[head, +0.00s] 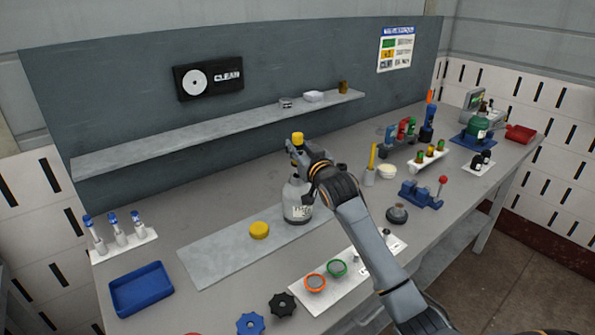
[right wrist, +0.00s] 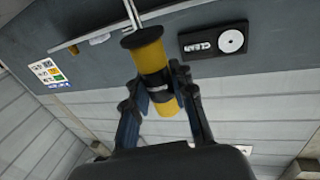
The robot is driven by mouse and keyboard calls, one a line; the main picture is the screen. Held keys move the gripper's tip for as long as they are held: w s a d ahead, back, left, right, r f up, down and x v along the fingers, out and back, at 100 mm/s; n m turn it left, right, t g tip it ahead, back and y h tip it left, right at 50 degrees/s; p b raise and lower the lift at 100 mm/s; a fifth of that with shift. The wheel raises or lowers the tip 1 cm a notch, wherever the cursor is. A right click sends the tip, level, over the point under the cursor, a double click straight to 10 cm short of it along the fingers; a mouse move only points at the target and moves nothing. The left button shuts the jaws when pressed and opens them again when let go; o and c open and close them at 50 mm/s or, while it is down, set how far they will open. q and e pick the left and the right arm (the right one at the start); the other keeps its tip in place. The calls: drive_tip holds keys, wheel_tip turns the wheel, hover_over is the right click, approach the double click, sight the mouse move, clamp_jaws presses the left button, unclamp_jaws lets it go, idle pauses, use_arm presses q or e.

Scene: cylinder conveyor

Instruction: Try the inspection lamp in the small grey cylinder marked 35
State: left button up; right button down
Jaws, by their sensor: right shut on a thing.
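My right gripper (head: 299,150) is shut on a yellow and black inspection lamp (head: 297,138). The lamp also shows in the right wrist view (right wrist: 151,60), between the two fingers (right wrist: 160,95), with a black disc at one end. A grey cylinder with a domed shoulder (head: 297,201) stands upright on the bench, just below my right gripper. Its pale label carries dark print too small to read surely. My left gripper is not in view.
A yellow round cap (head: 259,230) lies on the grey mat (head: 212,260) left of the cylinder. A white strip with orange and green rings (head: 303,283) is in front. A blue tray (head: 141,288) stands at left. A wall shelf (head: 220,128) runs behind the bench.

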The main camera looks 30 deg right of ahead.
drive_tip(key=shift+r, duration=0.2)
drive_tip(key=shift+r+p, duration=4.75)
drive_tip(key=shift+r, duration=0.1)
